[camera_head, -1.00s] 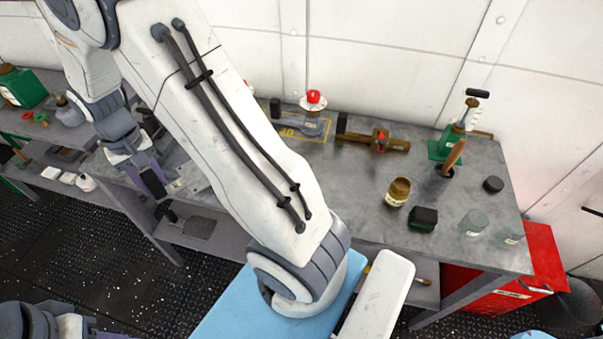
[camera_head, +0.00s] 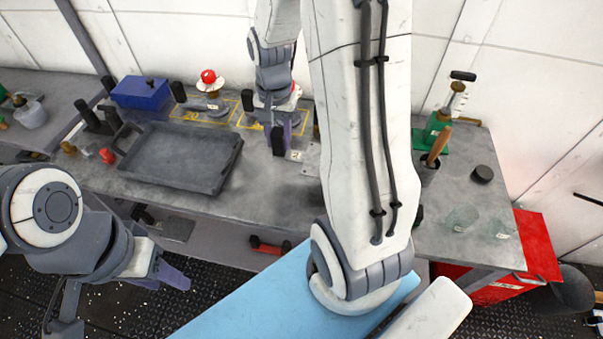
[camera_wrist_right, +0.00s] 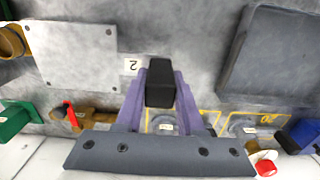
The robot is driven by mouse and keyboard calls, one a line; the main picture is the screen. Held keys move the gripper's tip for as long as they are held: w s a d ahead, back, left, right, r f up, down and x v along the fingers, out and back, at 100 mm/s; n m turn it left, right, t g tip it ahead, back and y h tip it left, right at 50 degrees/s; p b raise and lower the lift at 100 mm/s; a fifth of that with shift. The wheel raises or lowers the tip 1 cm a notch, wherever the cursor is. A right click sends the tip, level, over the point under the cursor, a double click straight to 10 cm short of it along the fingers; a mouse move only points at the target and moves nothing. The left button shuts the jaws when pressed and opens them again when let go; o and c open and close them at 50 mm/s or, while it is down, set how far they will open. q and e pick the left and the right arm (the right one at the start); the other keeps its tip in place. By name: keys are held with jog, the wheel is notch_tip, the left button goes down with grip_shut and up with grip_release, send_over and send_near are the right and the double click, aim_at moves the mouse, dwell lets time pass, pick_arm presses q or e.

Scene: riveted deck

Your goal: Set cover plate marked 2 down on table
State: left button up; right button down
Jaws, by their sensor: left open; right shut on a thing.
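The cover plate marked 2 is a flat grey plate with a screw at each corner (camera_wrist_right: 72,55). Its "2" label (camera_wrist_right: 131,66) lies towards a black handle (camera_wrist_right: 160,82). My right gripper (camera_head: 281,128) is shut on that handle, the purple fingers on either side of it. In the head view the plate (camera_head: 308,158) shows partly over the grey table (camera_head: 265,190), mostly hidden by my right arm. I cannot tell whether it touches the tabletop. My left gripper (camera_head: 170,272) is open and empty, low in front of the table.
A dark tray (camera_head: 180,158) lies left of the plate. Behind stand a red-topped valve (camera_head: 208,80) in a yellow-marked area and a blue box (camera_head: 141,92). A brown valve (camera_wrist_right: 85,118) is near the plate. A green pump (camera_head: 438,128) stands right.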

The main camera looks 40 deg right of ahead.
notch_tip(320, 180, down, 8)
dwell(0.4)
jog(key=shift+f, duration=0.1)
jog(key=c, duration=0.5)
grip_release()
